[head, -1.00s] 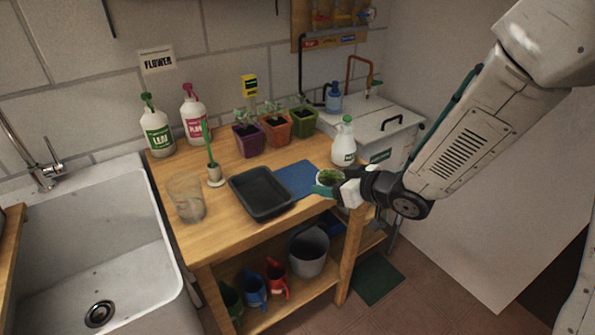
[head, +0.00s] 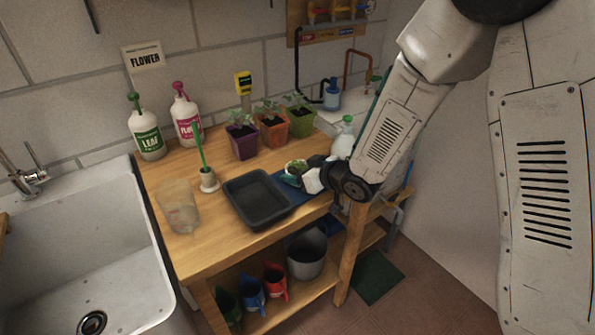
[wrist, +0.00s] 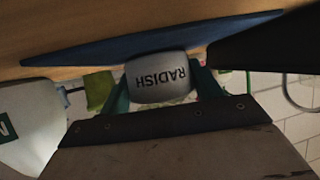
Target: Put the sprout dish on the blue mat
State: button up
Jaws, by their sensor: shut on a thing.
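The sprout dish (head: 296,167) is a small pale dish with green sprouts. In the wrist view it (wrist: 160,78) shows a grey side lettered RADISH, upside down in the picture. My gripper (head: 302,176) is shut on it, with a teal finger on each side in the wrist view (wrist: 163,92). The blue mat (head: 286,190) lies on the bench to the right of a dark tray, partly hidden by the dish and gripper. In the wrist view the mat (wrist: 110,47) is a thin strip right by the dish's base. I cannot tell whether they touch.
The dark tray (head: 236,207) stands close left of the mat. Several potted seedlings (head: 272,132) stand behind it. A white spray bottle (head: 343,142) is behind my gripper. A clear cup (head: 177,206) and a green-handled brush (head: 203,160) are further left.

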jog(key=shift+f, duration=0.15)
jog(key=o, duration=1)
jog(key=shift+o, duration=0.2)
jog(key=shift+s+d+r, duration=0.2)
jog(key=shift+r, duration=0.1)
jog(key=v, duration=1.1)
jog(key=shift+s+d, duration=0.15)
